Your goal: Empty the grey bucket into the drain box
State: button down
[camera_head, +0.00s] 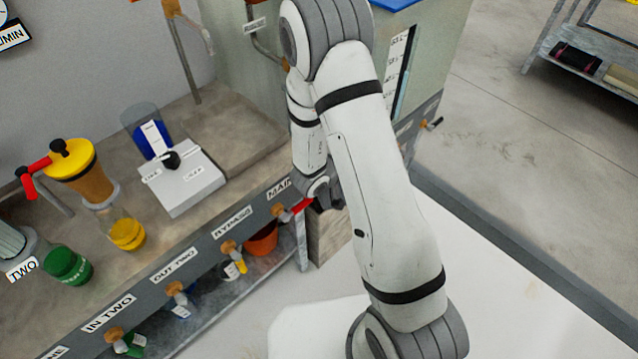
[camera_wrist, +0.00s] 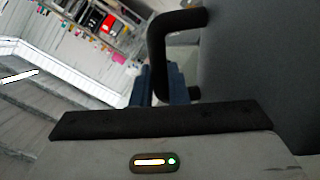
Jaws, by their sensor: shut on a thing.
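In the wrist view a smooth dark grey body, seemingly the grey bucket (camera_wrist: 260,70), fills the right side. A black C-shaped handle (camera_wrist: 163,45) stands out from it. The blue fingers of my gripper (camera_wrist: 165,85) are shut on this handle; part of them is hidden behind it. The bucket's rim and contents are out of sight. In the head view my arm hides the gripper and I cannot make out the grey bucket. A brown-grey box (camera_head: 327,238) stands beside the bench end, partly behind my arm; I cannot tell whether it is the drain box.
A bench with labelled valves (camera_head: 205,245) runs along the left. A red lever (camera_head: 299,206) sticks out near my arm. An orange container (camera_head: 262,240) is under the bench. A metal shelf (camera_head: 590,65) stands far right. The grey floor (camera_head: 510,150) between is clear.

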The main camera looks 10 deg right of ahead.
jog(key=shift+m+t, duration=0.3)
jog(key=f+b, duration=0.3)
jog(key=f, duration=0.1)
jog(key=shift+s+d+b, duration=0.1)
jog(key=shift+s+b, duration=0.3)
jog(key=s+d+f+m+t+h+b, duration=0.2)
jog(key=s+f+m+t+b, duration=0.3)
jog(key=s+f, duration=0.4)
jog(key=shift+d+m+b, duration=0.3)
jog(key=shift+m+b, duration=0.5)
jog(key=shift+b, duration=0.4)
